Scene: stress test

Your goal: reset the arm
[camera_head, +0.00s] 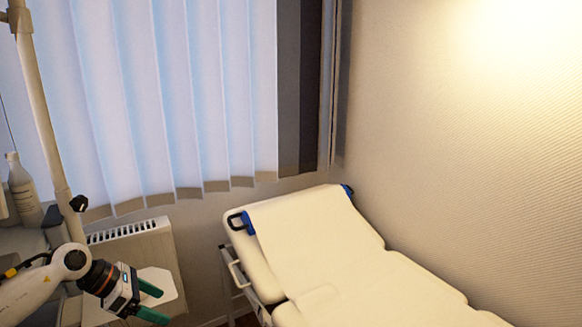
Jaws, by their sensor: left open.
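My left arm (30,290) comes in from the lower left corner. Its left gripper (156,301) has two green fingers that stand apart, with nothing between them. The gripper is in front of a white radiator and a pale flat surface, left of the examination bed and apart from it. My right gripper is not in view.
A cream examination bed (365,289) with a paper cover fills the lower middle and right. A white radiator (130,243) stands under the blinds (190,90). A pale pole (42,110) and a bottle (22,190) are at the left. A bare wall (470,160) bounds the right.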

